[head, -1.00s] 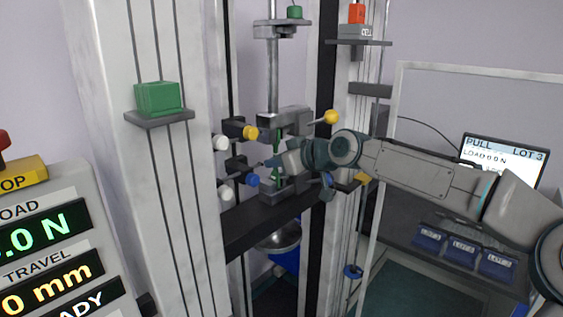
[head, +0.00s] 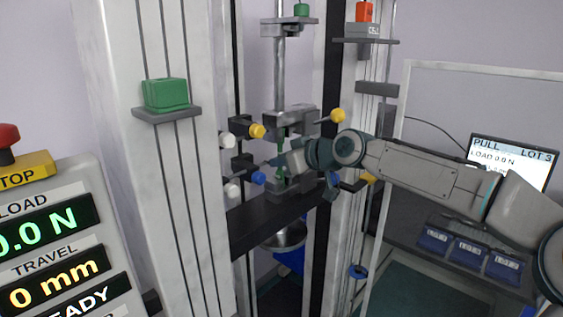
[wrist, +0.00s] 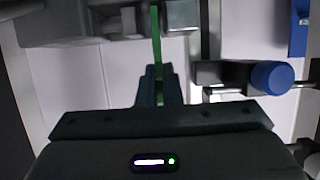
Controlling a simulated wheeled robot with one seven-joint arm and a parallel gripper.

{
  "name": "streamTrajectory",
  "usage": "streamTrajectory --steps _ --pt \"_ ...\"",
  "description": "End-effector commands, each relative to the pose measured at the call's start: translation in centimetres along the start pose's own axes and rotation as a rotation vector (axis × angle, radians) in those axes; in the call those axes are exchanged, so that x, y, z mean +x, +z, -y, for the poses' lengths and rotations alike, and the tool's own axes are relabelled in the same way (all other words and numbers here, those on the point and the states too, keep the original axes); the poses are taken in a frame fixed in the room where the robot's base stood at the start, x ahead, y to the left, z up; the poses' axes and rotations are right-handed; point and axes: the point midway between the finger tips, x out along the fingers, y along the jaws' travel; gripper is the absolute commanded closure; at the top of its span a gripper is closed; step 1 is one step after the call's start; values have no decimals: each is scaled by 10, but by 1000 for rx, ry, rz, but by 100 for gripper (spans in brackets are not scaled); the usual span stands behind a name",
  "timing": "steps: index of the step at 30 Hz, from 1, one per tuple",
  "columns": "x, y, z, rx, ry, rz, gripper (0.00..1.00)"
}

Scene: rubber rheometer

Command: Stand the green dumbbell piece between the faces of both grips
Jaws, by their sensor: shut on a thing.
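The green dumbbell piece (head: 281,146) is a thin strip standing roughly upright at the grips in the head view. My gripper (head: 276,162) is shut on it between the upper grip (head: 291,121), which has yellow knobs, and the lower grip (head: 286,191), which has blue knobs. In the wrist view the green strip (wrist: 156,38) runs up out of the closed fingertips (wrist: 158,78), beside grey grip blocks. The fingers hide part of the strip. I cannot tell whether its ends lie fully between the faces of both grips.
The left column (head: 150,210) carries a green block (head: 165,94) on a bracket. A blue knob (wrist: 271,77) sticks out close to my fingers on the right in the wrist view. A dark crossbeam (head: 262,222) lies below the lower grip. Blue lot boxes (head: 468,249) stand at the right.

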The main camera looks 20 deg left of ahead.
Motion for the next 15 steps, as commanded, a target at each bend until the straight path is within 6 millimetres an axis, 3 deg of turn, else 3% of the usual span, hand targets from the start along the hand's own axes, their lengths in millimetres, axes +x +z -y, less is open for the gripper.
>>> streamTrajectory --steps 6,7,9,15 --pt "0 1 0 0 -1 2 100" --pt "0 1 0 0 -1 2 86" --pt "0 1 0 0 -1 2 69" --pt "0 1 0 1 0 2 69"
